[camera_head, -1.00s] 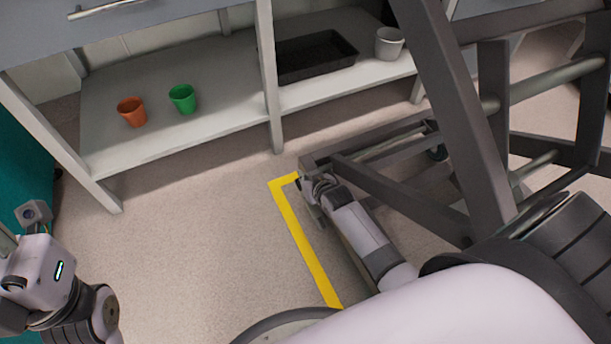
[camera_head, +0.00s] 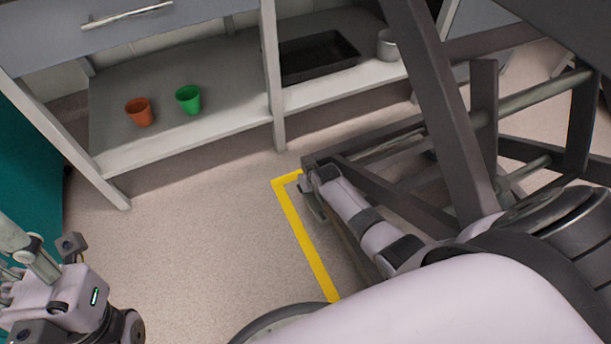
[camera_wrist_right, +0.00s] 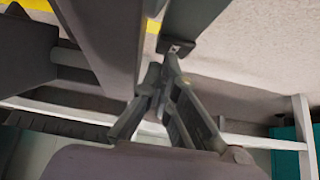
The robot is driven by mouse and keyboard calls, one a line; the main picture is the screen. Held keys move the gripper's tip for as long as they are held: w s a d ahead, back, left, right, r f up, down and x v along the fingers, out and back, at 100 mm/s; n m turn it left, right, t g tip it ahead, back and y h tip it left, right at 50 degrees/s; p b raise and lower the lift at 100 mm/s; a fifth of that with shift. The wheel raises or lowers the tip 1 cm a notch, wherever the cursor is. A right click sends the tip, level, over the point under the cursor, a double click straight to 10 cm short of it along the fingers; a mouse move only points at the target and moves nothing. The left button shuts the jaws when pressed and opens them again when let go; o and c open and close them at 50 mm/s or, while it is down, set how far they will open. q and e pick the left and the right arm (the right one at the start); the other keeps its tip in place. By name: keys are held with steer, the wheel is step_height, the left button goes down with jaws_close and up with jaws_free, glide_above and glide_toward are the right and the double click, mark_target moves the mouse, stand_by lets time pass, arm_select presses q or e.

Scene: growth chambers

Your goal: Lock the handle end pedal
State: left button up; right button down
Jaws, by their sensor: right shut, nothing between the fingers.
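My right arm reaches down along the dark cart frame (camera_head: 395,192) to its low corner in the head view. My right gripper (camera_wrist_right: 165,75) is shut and empty in the right wrist view. Its fingertips are close to the end of a dark grey bar (camera_wrist_right: 190,28), which seems to be the pedal; I cannot tell whether they touch. In the head view a small grey plate (camera_head: 313,207) shows below the corner, partly hidden by my right wrist. My left arm is at the lower left, away from the cart; its gripper (camera_head: 22,258) is only partly visible.
A yellow floor line (camera_head: 305,240) runs beside the cart. A shelf unit (camera_head: 190,140) at the back holds an orange pot (camera_head: 139,112), a green pot (camera_head: 188,99), a black tray (camera_head: 318,57) and a grey pot (camera_head: 387,45). The floor left of the line is clear.

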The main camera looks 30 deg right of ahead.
mark_target(314, 200)
steer(key=shift+w+f, duration=0.15)
stand_by(0.6)
steer(key=v, duration=1.2)
stand_by(0.6)
